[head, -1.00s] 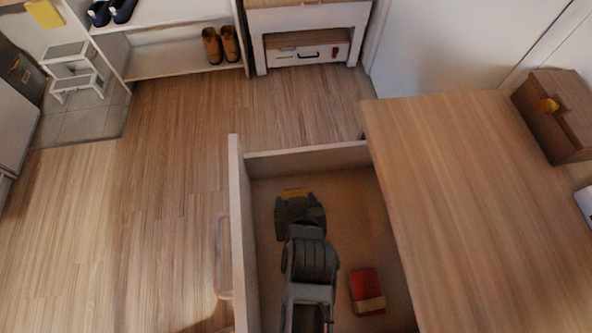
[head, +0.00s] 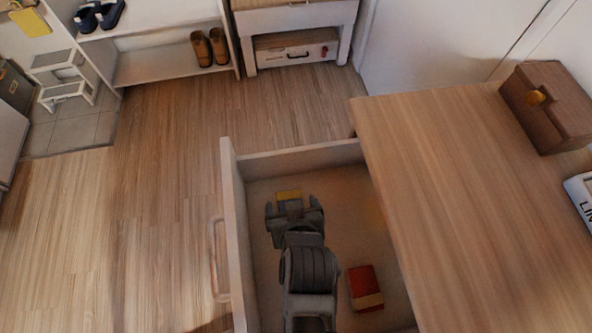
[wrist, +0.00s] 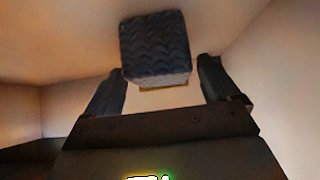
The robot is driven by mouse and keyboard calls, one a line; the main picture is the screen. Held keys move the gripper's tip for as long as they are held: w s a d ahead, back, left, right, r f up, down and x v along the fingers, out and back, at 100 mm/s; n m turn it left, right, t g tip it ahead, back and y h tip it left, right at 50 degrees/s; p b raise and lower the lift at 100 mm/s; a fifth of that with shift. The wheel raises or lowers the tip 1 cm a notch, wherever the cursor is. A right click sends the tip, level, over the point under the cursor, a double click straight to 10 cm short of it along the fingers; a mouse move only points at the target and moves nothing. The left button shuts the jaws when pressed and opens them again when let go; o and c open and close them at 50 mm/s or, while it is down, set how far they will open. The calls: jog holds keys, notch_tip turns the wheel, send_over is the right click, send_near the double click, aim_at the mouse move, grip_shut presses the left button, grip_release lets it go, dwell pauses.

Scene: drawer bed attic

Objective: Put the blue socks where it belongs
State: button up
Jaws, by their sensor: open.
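A dark navy knitted bundle (wrist: 155,42), likely the blue socks, has a pale band and a thin yellow edge. In the wrist view it lies just ahead of my open fingers (wrist: 163,75), roughly centred between them, with nothing held. In the head view only a small yellow piece (head: 289,195) shows just beyond my gripper (head: 294,207), probably part of that bundle; the gripper hides the rest. My gripper is inside or above the open drawer (head: 300,160). I cannot tell whether the fingers touch the bundle.
A red bundle with a tan band (head: 364,287) lies in the drawer, right of my arm. The drawer's front wall (head: 236,240) and the wooden top (head: 450,190) flank the arm. A brown box (head: 548,105) stands on that top. Shelves (head: 165,62) hold blue and brown shoes.

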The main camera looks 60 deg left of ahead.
jog(key=v, duration=1)
